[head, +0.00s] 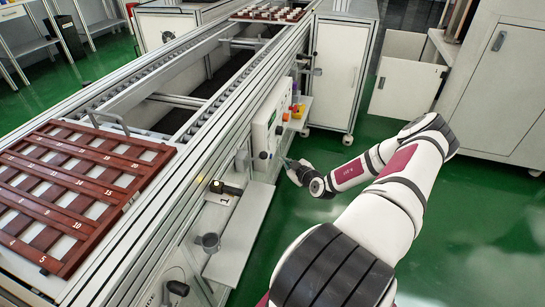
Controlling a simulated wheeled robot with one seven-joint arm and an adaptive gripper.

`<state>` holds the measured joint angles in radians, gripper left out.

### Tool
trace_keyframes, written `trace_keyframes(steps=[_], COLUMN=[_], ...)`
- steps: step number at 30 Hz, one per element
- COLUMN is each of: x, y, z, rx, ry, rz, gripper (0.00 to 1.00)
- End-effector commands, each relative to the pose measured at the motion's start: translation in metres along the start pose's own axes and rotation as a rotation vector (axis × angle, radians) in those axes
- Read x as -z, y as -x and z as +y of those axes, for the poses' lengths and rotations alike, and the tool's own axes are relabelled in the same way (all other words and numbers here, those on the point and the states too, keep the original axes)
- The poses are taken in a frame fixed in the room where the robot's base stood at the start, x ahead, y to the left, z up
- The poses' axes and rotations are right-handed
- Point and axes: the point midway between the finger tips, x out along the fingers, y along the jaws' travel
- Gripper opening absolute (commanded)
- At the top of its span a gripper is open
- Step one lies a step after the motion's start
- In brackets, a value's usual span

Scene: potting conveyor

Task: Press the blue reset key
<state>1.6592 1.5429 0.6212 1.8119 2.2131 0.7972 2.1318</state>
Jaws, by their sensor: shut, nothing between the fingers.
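A white control panel (264,125) is mounted on the side of the conveyor, facing right. A small bluish control (263,155) shows low on the panel, too small to tell for certain as the blue reset key. My gripper (287,163) is shut and empty, just right of the panel's lower part. A gap seems to lie between fingertips and panel, but I cannot tell its depth.
A brown numbered tray (70,190) lies on the conveyor at left. A shelf (240,240) juts out below the panel. Yellow and red items (296,110) stand beyond it. A white cabinet (340,70) stands behind. Green floor (490,220) is clear at right.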

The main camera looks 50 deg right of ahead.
Motion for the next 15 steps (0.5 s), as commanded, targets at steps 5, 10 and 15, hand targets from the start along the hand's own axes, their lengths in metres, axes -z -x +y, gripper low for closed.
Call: trace_keyframes(steps=[5,10,15], x=[-0.009,-0.017,-0.022], y=[0.012,0.023,0.03], z=[0.009,0.017,0.022], rx=[0.0,0.0,0.0], ry=[0.0,0.0,-0.001], rz=[-0.002,-0.002,-0.001], gripper=[0.0,0.0,0.0])
